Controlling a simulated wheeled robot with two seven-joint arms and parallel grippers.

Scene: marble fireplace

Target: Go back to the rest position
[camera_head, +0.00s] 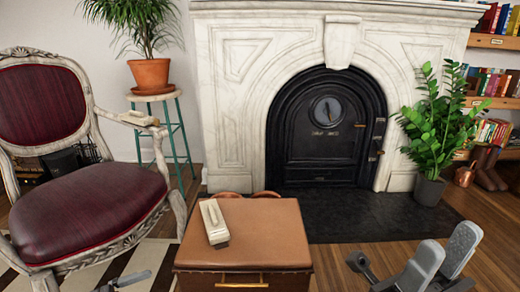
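My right gripper (446,247) is low at the right of the head view, above the wood floor. Its two grey fingers stand apart with nothing seen between them. At the lower left edge only a small grey part of my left arm (128,279) shows; its fingers cannot be made out. Both are apart from the brown leather trunk (268,235) between them. A cream block-like object with a grey end (213,221) lies on the trunk's top, toward its left side.
Behind are a stool (168,97) with a potted plant (150,74), the marble fireplace (232,110) and a green plant (430,192). Shelves (494,41) stand far right.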

